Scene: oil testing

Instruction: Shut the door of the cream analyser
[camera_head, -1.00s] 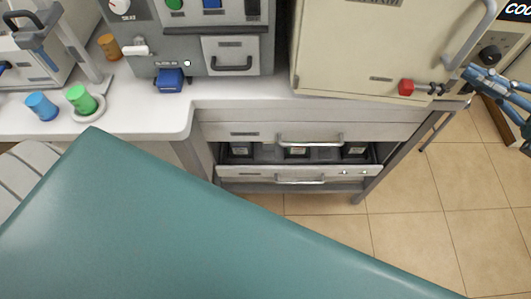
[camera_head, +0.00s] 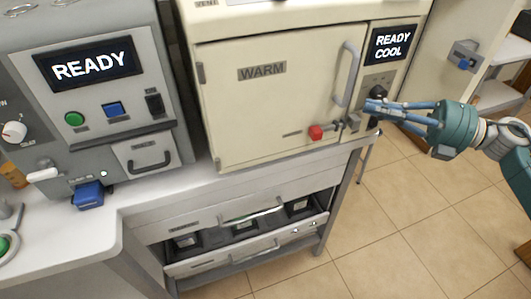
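The cream analyser (camera_head: 290,14) stands on the bench at the upper middle of the head view. Its cream door (camera_head: 265,105), labelled WARM, covers the front opening, with hinges on its left edge. I cannot tell whether a narrow gap is left at its right edge. A grey vertical handle (camera_head: 347,76) is on the door's right side. A red-tipped latch (camera_head: 316,132) is near the lower right corner. My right gripper (camera_head: 370,108) has blue fingers pointing left, in front of the analyser's right panel, to the right of the handle. It appears empty; its finger gap is unclear. My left gripper is out of view.
The analyser's display (camera_head: 392,44) reads READY COOL. A grey machine (camera_head: 60,110) with a READY display stands at the left. An open drawer (camera_head: 280,240) with dark containers is below the bench. Tiled floor (camera_head: 385,230) is clear at the lower right.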

